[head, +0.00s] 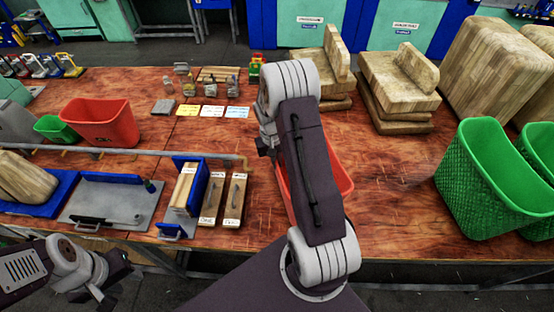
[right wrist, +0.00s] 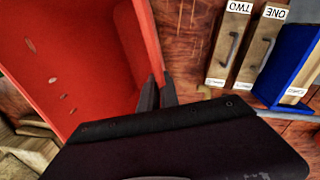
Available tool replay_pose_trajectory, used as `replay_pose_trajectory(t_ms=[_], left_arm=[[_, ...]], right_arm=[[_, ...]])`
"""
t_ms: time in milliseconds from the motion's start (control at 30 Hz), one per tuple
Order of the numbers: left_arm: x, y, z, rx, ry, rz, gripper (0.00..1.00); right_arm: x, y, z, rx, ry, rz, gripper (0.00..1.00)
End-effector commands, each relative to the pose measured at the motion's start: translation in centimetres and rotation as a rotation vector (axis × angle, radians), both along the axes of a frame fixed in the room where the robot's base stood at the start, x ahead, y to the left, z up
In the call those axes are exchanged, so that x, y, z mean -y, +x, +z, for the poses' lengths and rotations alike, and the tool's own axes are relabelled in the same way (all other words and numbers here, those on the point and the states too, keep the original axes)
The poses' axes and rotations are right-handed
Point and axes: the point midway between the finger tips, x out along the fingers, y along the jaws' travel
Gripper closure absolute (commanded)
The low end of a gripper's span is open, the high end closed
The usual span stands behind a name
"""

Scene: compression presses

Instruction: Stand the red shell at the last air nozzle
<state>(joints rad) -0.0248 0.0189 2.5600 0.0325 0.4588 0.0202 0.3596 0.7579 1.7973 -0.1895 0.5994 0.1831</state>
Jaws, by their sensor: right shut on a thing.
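A red shell (head: 341,172) shows on both sides of my right arm in the head view, much of it hidden behind the arm. In the right wrist view the red shell (right wrist: 85,60) fills the upper left, and the fingers of my right gripper (right wrist: 158,92) are shut on its edge. A grey air pipe (head: 150,153) runs along the table, with a brass fitting (head: 244,160) at its right end; the nozzles are too small to tell apart. My left gripper (head: 118,268) hangs at the lower left, off the table's front edge; its jaws are unclear.
Another red bin (head: 100,122) and a small green bin (head: 55,129) stand at the left. Wooden drawers (head: 234,198) and a blue-framed stand (head: 185,192) are left of the held shell. Wooden blocks (head: 400,80) and green baskets (head: 488,180) occupy the right.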

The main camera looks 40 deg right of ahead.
Motion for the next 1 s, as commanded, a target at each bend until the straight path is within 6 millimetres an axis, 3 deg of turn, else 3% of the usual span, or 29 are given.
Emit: replay_pose_trajectory(t_ms=[300,400,800,1000], left_arm=[[0.0,0.0,-0.4,0.0,0.0,0.0,0.64],[0.0,0.0,-0.3,0.0,0.0,0.0,0.64],[0.0,0.0,-0.4,0.0,0.0,0.0,0.64],[0.0,0.0,-1.8,0.0,0.0,0.0,0.64]], right_arm=[[0.0,0.1,-0.4,0.003,-0.001,0.0,1.0],[0.0,0.0,-0.3,0.002,-0.001,0.0,0.73],[0.0,0.1,0.5,0.004,-0.001,0.0,0.73],[-0.4,0.4,4.5,0.008,-0.003,0.0,0.73]])
